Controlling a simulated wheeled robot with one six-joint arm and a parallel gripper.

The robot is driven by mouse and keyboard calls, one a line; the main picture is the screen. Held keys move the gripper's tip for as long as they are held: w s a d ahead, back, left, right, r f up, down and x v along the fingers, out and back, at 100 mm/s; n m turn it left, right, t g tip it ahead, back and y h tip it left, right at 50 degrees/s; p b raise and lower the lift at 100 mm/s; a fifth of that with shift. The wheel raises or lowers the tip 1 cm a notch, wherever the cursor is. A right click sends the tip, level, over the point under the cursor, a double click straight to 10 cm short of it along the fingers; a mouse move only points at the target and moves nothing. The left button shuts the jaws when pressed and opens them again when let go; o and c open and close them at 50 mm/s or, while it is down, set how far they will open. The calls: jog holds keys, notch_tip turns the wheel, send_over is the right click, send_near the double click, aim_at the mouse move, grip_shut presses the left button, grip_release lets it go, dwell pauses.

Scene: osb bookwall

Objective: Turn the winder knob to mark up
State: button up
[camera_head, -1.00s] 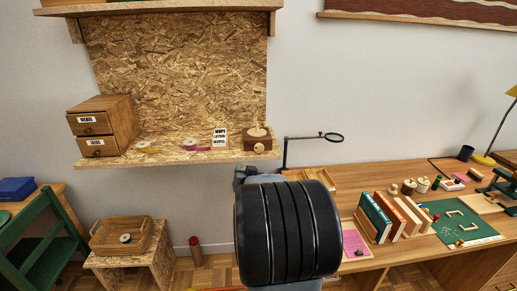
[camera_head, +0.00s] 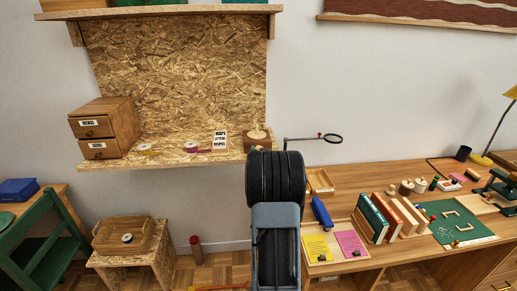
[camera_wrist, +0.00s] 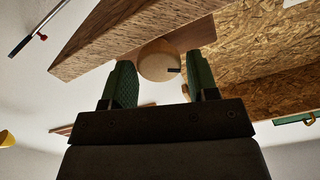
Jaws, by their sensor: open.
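The winder (camera_head: 255,136) is a small wooden box at the right end of the OSB shelf in the head view. My arm covers its lower front there. In the wrist view its round pale wooden knob (camera_wrist: 157,66) shows, with a short dark mark (camera_wrist: 174,70) near its right edge in the picture. My gripper (camera_wrist: 159,58) is open, with one green finger on each side of the knob. There is a small gap at the left finger; contact at the right finger is hard to tell.
The shelf edge (camera_head: 190,160) runs close to my arm. A ribbon spool (camera_head: 190,146) and a label card (camera_head: 220,140) stand left. The desk (camera_head: 350,184) is below right.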

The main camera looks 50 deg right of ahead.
jog(key=shift+x, duration=1.1)
jog(key=c, duration=0.7)
jog(key=shift+o, duration=0.2)
jog(key=shift+f, duration=0.1)
